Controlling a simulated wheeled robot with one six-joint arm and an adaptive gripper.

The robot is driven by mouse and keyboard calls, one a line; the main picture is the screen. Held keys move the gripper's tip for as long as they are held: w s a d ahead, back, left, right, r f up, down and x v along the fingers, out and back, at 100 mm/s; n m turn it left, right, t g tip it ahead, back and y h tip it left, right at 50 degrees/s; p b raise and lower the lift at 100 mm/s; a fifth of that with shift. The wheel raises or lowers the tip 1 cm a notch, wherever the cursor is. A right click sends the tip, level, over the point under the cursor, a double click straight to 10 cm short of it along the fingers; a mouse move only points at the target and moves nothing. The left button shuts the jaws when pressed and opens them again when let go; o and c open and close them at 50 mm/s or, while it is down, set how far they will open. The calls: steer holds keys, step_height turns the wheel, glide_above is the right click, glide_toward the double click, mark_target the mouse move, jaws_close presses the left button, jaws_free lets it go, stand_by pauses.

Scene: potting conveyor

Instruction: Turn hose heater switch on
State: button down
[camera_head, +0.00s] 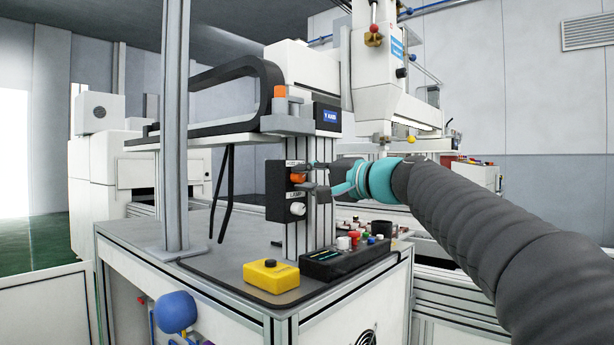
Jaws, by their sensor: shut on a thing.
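A black switch panel (274,192) is fixed upright on the aluminium post. It carries an orange rotary knob (297,178) above a white rotary knob (298,209), each with a small label too small to read surely. My gripper (308,177) comes in from the right, with its dark fingers at the orange knob. It is shut on the orange knob, and the fingers partly hide the knob's right side. The knob's exact angle is hard to tell.
Below the panel, a yellow button box (271,277) and a black control box (345,261) with coloured buttons stand on the grey bench top. A metal post (176,130) rises at the left. A white machine (378,75) stands behind.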

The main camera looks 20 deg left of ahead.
stand_by(0.4)
steer(key=c, duration=1.2)
jaws_free()
steer(key=v, duration=1.2)
